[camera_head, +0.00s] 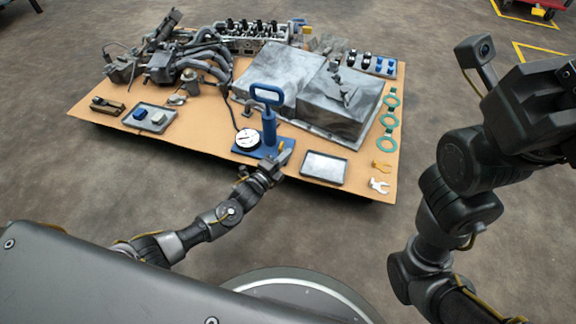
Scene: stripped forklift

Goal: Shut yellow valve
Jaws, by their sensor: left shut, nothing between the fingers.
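A blue hand pump (268,124) with a loop handle stands on a blue base plate near the front edge of the tan table. A round white gauge (247,139) sits on its left side. A small yellow valve (281,147) shows low on the pump's right side. My left gripper (285,157) is shut and empty, right at the front right of the pump base and close to the valve. Whether it touches the valve cannot be told. My right arm is raised at the right, away from the table; its fingers cannot be made out clearly.
An empty grey tray (324,168) lies just right of my left gripper. Large grey metal covers (343,98) stand behind the pump. A tray (150,128) and engine parts (200,55) are at the left.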

